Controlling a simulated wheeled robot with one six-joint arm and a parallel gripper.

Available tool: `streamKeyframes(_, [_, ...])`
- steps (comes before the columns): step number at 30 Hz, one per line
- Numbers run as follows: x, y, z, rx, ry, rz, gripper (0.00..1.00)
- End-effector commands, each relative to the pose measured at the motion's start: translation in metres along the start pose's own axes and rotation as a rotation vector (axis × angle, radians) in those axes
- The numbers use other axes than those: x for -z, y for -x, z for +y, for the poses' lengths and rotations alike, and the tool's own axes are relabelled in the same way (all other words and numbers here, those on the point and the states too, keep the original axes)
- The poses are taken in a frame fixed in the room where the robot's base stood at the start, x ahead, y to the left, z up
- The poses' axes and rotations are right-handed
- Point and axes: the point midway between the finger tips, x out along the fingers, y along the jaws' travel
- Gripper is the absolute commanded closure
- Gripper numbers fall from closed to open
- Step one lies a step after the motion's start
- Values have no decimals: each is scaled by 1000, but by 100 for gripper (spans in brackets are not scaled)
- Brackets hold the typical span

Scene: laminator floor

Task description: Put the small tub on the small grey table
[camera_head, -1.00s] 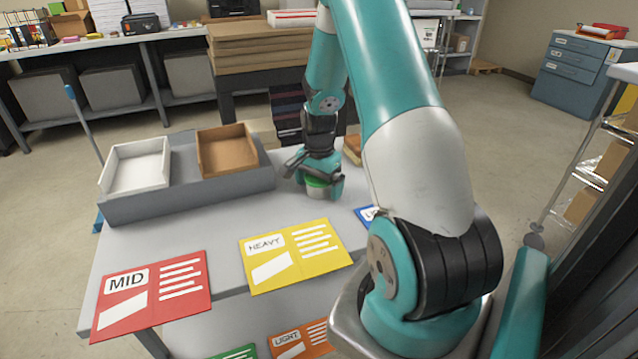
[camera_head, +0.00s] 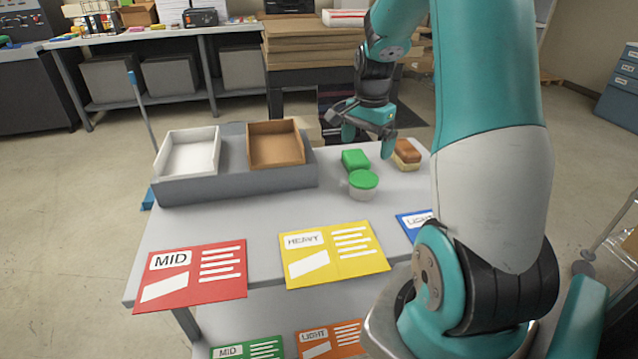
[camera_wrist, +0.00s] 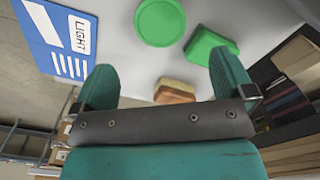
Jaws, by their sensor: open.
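The small tub (camera_head: 362,185) is a clear round tub with a green lid, standing upright on the small grey table (camera_head: 240,225). In the wrist view its round green lid (camera_wrist: 160,22) shows at the top, beyond my fingertips. My gripper (camera_head: 369,148) is open and empty, above the table's back part, behind and above the tub. In the wrist view my gripper (camera_wrist: 170,85) has its two teal fingers wide apart, with nothing between them touching either finger.
A green block (camera_head: 355,159) stands just behind the tub, and a brown and cream block (camera_head: 406,155) is to the right. A grey holder (camera_head: 235,188) carries white and brown trays at the left. Flat cards, including yellow HEAVY (camera_head: 335,255) and red MID (camera_head: 190,277), line the front.

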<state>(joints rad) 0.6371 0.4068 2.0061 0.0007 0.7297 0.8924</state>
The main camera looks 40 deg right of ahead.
Motion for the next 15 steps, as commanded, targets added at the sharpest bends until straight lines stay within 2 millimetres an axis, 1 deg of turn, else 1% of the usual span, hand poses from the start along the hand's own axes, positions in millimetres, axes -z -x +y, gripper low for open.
streamKeyframes(2, [-11, 5, -4, 9, 47, -3, 0])
streamKeyframes(4, [-39, 14, -12, 30, 168, -11, 0])
streamKeyframes(5, [-57, 20, -16, 43, 245, -17, 0])
streamKeyframes(6, [-86, 29, -20, 65, 373, -27, 0])
streamKeyframes(8, [-139, 44, -21, 104, 606, -44, 0])
streamKeyframes(9, [-177, 54, -16, 133, 779, -59, 0])
streamKeyframes(10, [-205, 60, -9, 155, 912, -71, 0])
streamKeyframes(11, [-233, 66, 0, 178, 1045, -83, 0])
streamKeyframes(12, [-266, 74, 15, 209, 1218, -99, 0])
streamKeyframes(14, [-309, 82, 42, 255, 1463, -122, 0])
streamKeyframes(15, [-332, 86, 62, 284, 1609, -137, 0])
